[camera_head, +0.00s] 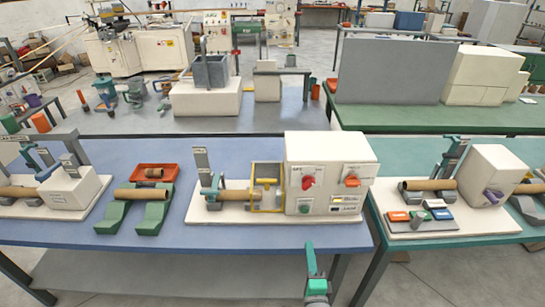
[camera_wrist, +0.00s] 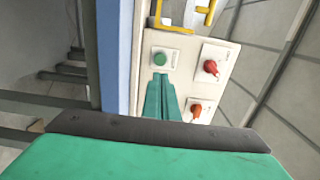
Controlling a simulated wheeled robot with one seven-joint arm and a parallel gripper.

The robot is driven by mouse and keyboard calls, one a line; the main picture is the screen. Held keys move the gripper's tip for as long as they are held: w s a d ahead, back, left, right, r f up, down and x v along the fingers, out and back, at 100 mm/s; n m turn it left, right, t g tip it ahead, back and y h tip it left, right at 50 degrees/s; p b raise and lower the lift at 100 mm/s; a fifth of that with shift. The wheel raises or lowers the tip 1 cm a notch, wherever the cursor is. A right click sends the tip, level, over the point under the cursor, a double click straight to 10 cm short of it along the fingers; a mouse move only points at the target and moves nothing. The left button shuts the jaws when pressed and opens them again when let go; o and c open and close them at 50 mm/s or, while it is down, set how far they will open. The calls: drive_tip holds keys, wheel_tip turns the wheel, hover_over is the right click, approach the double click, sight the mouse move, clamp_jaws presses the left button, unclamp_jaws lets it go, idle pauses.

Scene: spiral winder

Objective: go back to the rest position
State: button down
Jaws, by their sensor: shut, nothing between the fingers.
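My gripper (camera_head: 308,245) is in front of the blue table's front edge, below the winder's control box in the head view. Its green fingers are together and empty; they also show in the wrist view (camera_wrist: 161,78), pointing toward the control box. The spiral winder's white control box (camera_head: 328,150) carries a red knob (camera_head: 308,181), an orange-red knob (camera_head: 351,181) and a green button (camera_head: 304,209). In the wrist view the green button (camera_wrist: 160,59) appears just beyond the fingertips; I cannot tell the gap. A brown tube (camera_head: 234,195) lies on the winder, left of the box, running into a yellow frame (camera_head: 267,187).
On the blue table (camera_head: 230,240), a green cradle (camera_head: 154,214) holds a brown tube, with a red tray (camera_head: 155,173) behind it. A teal table (camera_head: 470,254) with another machine (camera_head: 490,175) stands on the right. Grey floor lies in front of the tables.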

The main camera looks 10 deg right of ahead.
drive_tip(key=s+a+f+n+g, duration=0.1)
drive_tip(key=s+a+f+n, duration=0.3)
drive_tip(key=s+a, duration=0.3)
drive_tip(key=s+a+f+n+g, duration=0.1)
drive_tip(key=s+a+f+n, duration=0.25)
drive_tip(key=s, duration=0.55)
drive_tip(key=s+a+r+n+y, duration=0.1)
drive_tip(key=s+a+r+n, duration=0.2)
drive_tip(key=s, duration=0.6)
drive_tip(key=s+a+r+n+y, duration=0.2)
drive_tip(key=s+a+r+n, duration=0.2)
drive_tip(key=s+a+n, duration=0.4)
drive_tip(key=shift+s+n, duration=0.85)
drive_tip(key=shift+s, duration=0.2)
drive_tip(key=c, duration=2.4)
unclamp_jaws()
drive_tip(key=shift+c, duration=0.2)
